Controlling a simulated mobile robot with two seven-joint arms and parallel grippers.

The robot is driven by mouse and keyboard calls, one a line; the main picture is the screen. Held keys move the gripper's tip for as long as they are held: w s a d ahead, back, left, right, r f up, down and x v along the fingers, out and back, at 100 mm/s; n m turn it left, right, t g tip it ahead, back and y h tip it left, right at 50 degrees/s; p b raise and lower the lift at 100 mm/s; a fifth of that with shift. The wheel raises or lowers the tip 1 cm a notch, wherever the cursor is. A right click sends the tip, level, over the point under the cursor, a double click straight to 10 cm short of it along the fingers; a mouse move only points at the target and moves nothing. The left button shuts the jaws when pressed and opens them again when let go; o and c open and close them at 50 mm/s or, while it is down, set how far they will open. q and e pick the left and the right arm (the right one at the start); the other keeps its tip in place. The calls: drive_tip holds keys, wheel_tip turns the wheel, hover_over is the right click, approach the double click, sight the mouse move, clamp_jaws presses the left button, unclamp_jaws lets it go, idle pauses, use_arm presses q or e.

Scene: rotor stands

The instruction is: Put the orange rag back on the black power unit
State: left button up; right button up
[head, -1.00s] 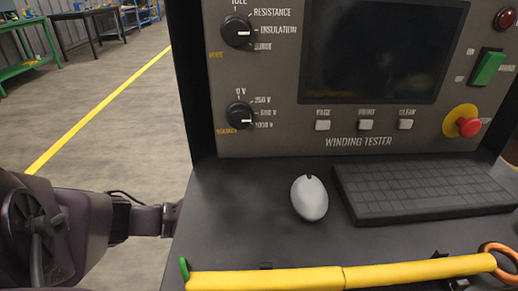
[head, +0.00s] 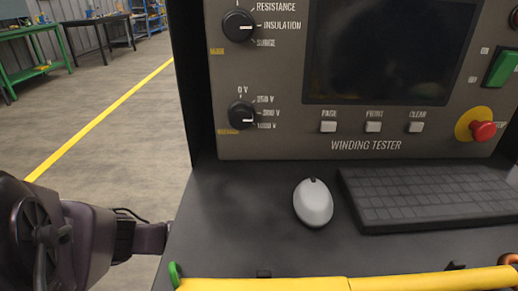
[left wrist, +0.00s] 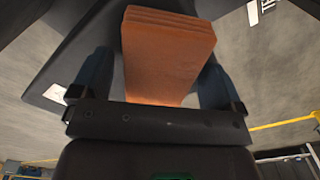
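In the left wrist view the orange rag (left wrist: 165,50) is a folded block with layered edges. It lies between the two fingers of my left gripper (left wrist: 155,75), which appears shut on it. A dark surface (left wrist: 245,30) lies behind the rag; I cannot tell whether it is the black power unit or whether the rag touches it. In the head view my left arm comes in at the lower left, and its gripper is hidden past the desk edge. My right gripper is not in view.
A winding tester (head: 365,145) with knobs, buttons and a screen fills the head view. Its dark shelf (head: 240,220) holds a grey mouse (head: 313,203) and a black keyboard (head: 430,197). A yellow bar (head: 350,284) crosses the front. Floor at the left is open; a green table (head: 30,60) stands far back.

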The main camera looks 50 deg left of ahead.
use_arm(q)
drive_tip(key=shift+r, duration=0.35)
wheel_tip(320, 180, up, 12)
drive_tip(key=p, duration=0.4)
drive_tip(key=shift+f, duration=0.2)
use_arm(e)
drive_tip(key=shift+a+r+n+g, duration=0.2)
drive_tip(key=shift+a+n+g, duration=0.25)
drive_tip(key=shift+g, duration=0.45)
